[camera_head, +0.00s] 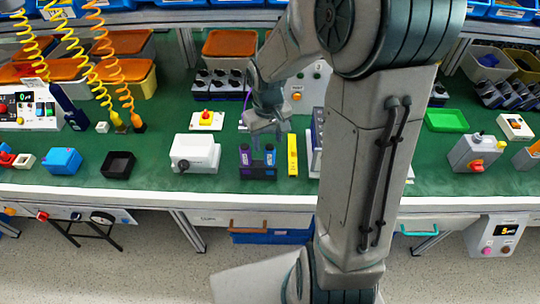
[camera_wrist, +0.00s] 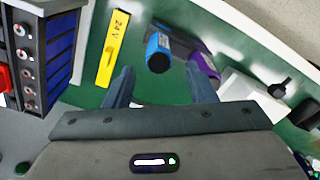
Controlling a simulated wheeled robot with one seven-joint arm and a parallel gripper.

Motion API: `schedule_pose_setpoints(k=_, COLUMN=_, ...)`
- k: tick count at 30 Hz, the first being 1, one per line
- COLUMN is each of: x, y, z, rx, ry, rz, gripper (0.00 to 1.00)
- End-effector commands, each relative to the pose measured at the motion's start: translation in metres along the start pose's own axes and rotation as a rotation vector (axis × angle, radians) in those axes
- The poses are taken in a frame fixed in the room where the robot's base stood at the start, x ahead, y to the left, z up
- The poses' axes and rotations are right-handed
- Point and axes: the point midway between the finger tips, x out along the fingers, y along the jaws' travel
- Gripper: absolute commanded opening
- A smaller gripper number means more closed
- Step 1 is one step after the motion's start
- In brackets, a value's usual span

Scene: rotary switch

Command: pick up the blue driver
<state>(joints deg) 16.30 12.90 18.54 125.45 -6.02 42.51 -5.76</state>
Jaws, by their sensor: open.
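The blue driver (camera_head: 268,157) stands upright in a black holder (camera_head: 258,173) near the front of the green bench, beside a purple driver (camera_head: 244,156). In the wrist view the blue driver's round end (camera_wrist: 158,56) faces the camera, between and beyond my fingers, with the purple driver (camera_wrist: 204,68) to its right. My gripper (camera_head: 263,143) is open and empty, pointing down just above the holder. In the wrist view my gripper's two fingers (camera_wrist: 160,80) are spread apart; I see no contact with the blue driver. The lower part of the driver is hidden in the holder.
A yellow block (camera_head: 292,156) marked 24V lies right of the holder. A white box with a black knob (camera_head: 194,153) stands to its left. A panel of switches (camera_wrist: 38,60) is close on the wrist view's left.

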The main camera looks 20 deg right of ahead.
Motion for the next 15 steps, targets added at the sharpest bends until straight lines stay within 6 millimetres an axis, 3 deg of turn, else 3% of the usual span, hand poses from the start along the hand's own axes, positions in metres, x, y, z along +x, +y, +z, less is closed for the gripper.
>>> schedule_pose_setpoints(k=8, x=0.021, y=0.000, z=0.001, rx=-0.001, ry=-0.001, rz=-0.001, gripper=0.51)
schedule_pose_setpoints(k=15, x=0.055, y=0.000, z=0.003, rx=-0.001, ry=-0.003, rz=-0.001, gripper=0.51)
